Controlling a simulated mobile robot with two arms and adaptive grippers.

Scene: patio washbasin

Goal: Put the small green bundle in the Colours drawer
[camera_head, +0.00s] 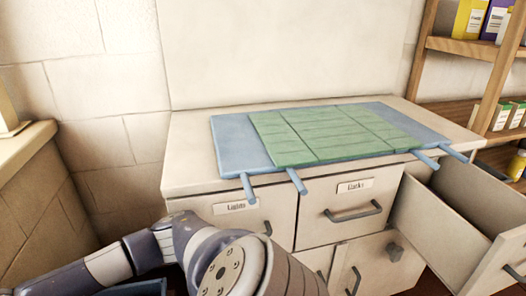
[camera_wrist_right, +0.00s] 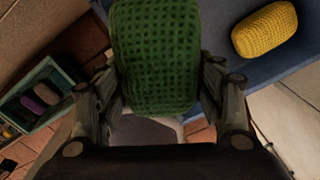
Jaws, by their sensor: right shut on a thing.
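The green bundle (camera_wrist_right: 155,55), a knitted rounded block, fills the top middle of the right wrist view. My right gripper (camera_wrist_right: 160,85) is shut on it, one finger on each side. In the head view a drawer at the right of the white cabinet stands pulled open (camera_head: 437,235). The shut drawers are labelled Lights (camera_head: 236,206) and Darks (camera_head: 354,187). My left arm crosses the bottom of the head view, but its gripper is not visible.
A blue and green slatted mat (camera_head: 325,135) lies on the cabinet top. A wooden shelf (camera_head: 470,48) with boxes stands at the right. The right wrist view shows a yellow bundle (camera_wrist_right: 264,30) on a blue surface and a teal crate (camera_wrist_right: 38,97) with dark bundles.

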